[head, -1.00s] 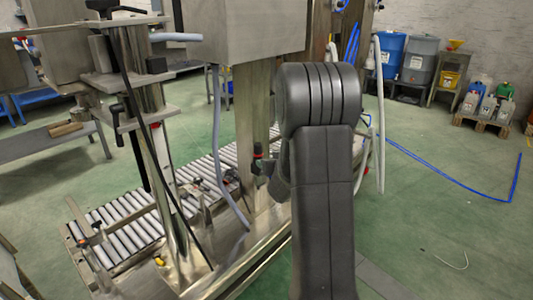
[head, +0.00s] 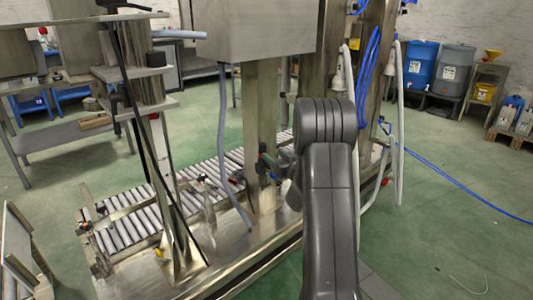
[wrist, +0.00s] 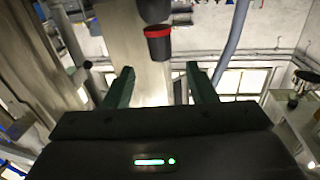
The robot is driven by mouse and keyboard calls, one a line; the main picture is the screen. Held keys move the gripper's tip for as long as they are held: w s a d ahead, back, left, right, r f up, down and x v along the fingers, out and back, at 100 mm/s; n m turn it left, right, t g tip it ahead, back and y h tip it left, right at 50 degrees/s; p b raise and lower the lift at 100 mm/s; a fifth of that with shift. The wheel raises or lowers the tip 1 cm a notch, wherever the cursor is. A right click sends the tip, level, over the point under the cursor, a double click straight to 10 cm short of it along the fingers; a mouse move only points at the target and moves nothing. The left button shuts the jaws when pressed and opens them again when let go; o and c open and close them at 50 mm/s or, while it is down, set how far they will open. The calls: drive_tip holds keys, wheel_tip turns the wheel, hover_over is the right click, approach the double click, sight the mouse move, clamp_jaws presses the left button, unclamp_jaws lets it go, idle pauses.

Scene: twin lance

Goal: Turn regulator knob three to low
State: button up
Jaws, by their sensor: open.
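A black knob with a red band (wrist: 158,42) stands in front of a metal post in the wrist view, above and beyond my fingertips. I cannot tell whether it is regulator knob three, and no setting marks are readable. My gripper (wrist: 161,76) has two green fingers spread apart with nothing between them. In the head view my gripper (head: 268,168) is small beside the metal post (head: 262,110), partly hidden by my own arm. A small dark part with red (head: 263,148) shows just above it there.
A steel box (head: 260,28) sits on top of the post. Grey and blue hoses (head: 366,80) hang to the right. Blue and grey drums (head: 420,65) stand at the back right. Open green floor lies at the right.

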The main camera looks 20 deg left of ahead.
sight(265, 148)
drive_tip(key=b+x, duration=0.1)
drive_tip(key=x, duration=0.5)
drive_tip(key=shift+c, duration=0.2)
drive_tip(key=c, duration=0.9)
